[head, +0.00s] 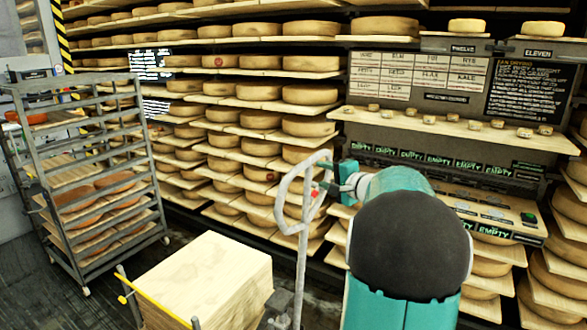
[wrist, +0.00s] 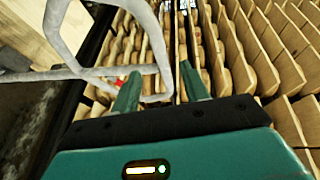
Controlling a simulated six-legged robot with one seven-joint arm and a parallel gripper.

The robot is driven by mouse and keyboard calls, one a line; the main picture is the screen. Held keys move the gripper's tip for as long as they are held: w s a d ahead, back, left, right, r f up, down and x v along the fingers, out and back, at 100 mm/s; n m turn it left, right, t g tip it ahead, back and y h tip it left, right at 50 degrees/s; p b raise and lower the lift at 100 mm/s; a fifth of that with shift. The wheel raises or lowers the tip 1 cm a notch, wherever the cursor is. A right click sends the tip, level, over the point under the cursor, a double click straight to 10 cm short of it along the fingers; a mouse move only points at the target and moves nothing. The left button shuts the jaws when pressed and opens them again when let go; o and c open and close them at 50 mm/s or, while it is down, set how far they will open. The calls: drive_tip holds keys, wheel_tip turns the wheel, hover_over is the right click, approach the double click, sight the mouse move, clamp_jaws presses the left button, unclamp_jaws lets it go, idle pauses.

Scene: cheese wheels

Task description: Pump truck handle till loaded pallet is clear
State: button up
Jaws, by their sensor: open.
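The truck handle (head: 301,255) is a pale grey upright shaft with an angular loop and a small red part near the top. It stands left of my arm in the head view. The loop (wrist: 158,45) also fills the upper left of the wrist view. My gripper (head: 331,183) is open at the right side of the loop. In the wrist view, one side of the loop appears between my gripper's fingers (wrist: 160,88); contact cannot be told. A stack of pale boards (head: 205,275) stands left of the handle. The pallet under it is out of view.
A grey wheeled rack (head: 92,180) with boards and cheese wheels stands at left. Shelves of cheese wheels (head: 262,90) line the back. A labelled panel and ledge (head: 460,132) are at right. A yellow bar (head: 150,302) runs along the stack's front. Dark floor shows between rack and stack.

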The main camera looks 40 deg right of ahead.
sight(303, 169)
drive_tip(key=w, duration=0.4)
drive_tip(key=w+f, duration=0.1)
drive_tip(key=w, duration=0.3)
drive_tip(key=w+d+f, duration=0.1)
drive_tip(key=w, duration=0.2)
drive_tip(key=shift+w, duration=0.4)
drive_tip(key=shift+r, duration=0.1)
clamp_jaws()
